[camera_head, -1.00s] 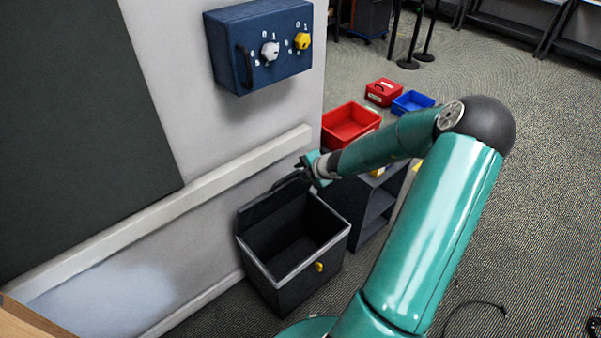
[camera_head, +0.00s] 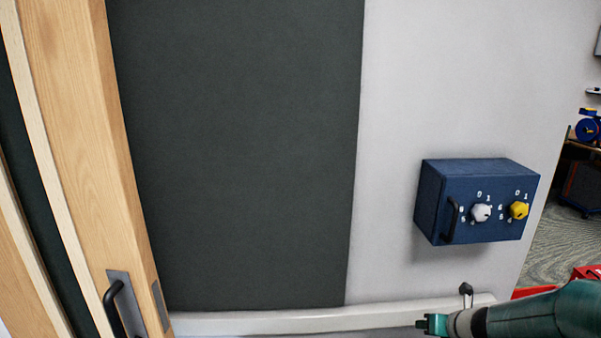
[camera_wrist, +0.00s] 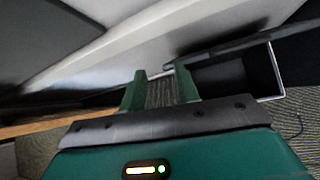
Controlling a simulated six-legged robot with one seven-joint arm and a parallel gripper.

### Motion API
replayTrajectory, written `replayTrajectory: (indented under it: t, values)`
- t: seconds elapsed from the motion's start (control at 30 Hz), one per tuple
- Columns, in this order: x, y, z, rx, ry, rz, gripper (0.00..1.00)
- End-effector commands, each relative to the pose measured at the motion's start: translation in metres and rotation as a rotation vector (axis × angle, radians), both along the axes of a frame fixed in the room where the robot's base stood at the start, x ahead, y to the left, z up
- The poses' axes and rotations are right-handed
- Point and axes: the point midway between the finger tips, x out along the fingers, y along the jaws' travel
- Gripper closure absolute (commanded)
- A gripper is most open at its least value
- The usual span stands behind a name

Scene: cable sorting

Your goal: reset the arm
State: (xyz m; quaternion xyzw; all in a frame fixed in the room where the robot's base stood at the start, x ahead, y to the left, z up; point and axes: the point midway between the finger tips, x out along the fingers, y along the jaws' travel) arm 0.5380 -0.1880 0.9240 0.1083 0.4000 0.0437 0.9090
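My gripper (camera_head: 432,323) shows at the bottom right of the head view, at the end of my green arm. It is in front of the white wall rail, below the blue box. In the wrist view, my gripper (camera_wrist: 160,74) has its two green fingers apart, with nothing between them. Part of the dark open bin (camera_wrist: 268,72) shows beyond the fingers to the right in the wrist view. Most of my arm is outside the head view.
A blue wall box (camera_head: 450,204) carries a white knob (camera_head: 480,212), a yellow knob (camera_head: 518,210) and a black handle. A white rail (camera_head: 300,322) runs along the wall. A wooden door (camera_head: 75,130) with a black handle stands at left. Red containers (camera_head: 585,272) show at right.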

Motion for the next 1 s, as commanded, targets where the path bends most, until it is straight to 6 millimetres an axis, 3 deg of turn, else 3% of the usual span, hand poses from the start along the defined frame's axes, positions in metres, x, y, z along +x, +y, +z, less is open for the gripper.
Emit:
replayTrajectory:
  t: [0.03, 0.2, 0.5, 0.73, 1.0]
  values:
    - [-0.002, 0.021, 0.015, -0.109, -0.016, 0.138, 0.68]
    - [-0.023, 0.082, 0.055, -0.461, -0.066, 0.614, 0.68]
    - [-0.092, 0.162, 0.116, -1.029, -0.165, 1.408, 0.68]
    - [-0.161, 0.192, 0.154, -1.425, -0.240, 1.971, 0.68]
    - [-0.234, 0.194, 0.181, -1.798, -0.301, 2.518, 0.68]
